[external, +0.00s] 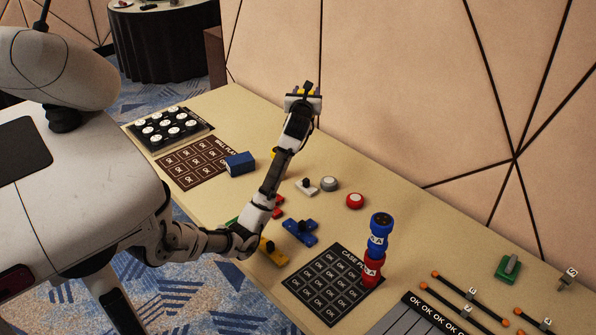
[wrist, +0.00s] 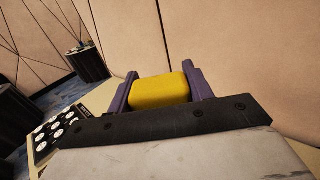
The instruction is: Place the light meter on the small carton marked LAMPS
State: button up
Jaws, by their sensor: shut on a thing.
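My gripper (external: 305,92) is raised above the far side of the table, close to the wall panels. In the wrist view its two purple fingers (wrist: 160,88) are shut on a yellow block-shaped thing (wrist: 159,90) with rounded edges. It may be the light meter, but I see no dial or marking on it. Only a little yellow shows at the gripper in the external view. A small blue box (external: 239,163) lies on the table beside the brown grid mat. I cannot read any LAMPS marking, so I cannot tell which thing is the carton.
A blue-and-red stack (external: 377,249) stands at the edge of the black grid mat (external: 316,290). Red and grey round pieces (external: 355,201) and blue parts (external: 300,232) lie mid-table. A tray of white-topped pieces (external: 167,128) is at the far left. The wall (external: 400,90) runs along the back.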

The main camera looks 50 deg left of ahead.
jog(key=s+a+f+n+g+y, duration=0.1)
jog(key=s+a+n+g+y, duration=0.25)
jog(key=s+a, duration=0.6)
jog(key=s+a+f+n+g+y, duration=0.15)
jog(key=s+a+g, duration=0.35)
jog(key=a, duration=0.8)
jog(key=shift+t, duration=0.75)
jog(key=shift+s+a+f+p, duration=0.15)
jog(key=shift+s+f, duration=0.1)
jog(key=shift+f, duration=2.9)
jog(key=shift+s+a+f+p, duration=0.15)
jog(key=shift+s+f, duration=0.15)
jog(key=shift+f, duration=2.9)
jog(key=shift+s+a+f+p, duration=0.15)
jog(key=shift+s+f, duration=0.1)
jog(key=shift+f, duration=2.9)
jog(key=shift+f, duration=0.1)
jog(key=o, duration=1.1)
jog(key=shift+c, duration=0.2)
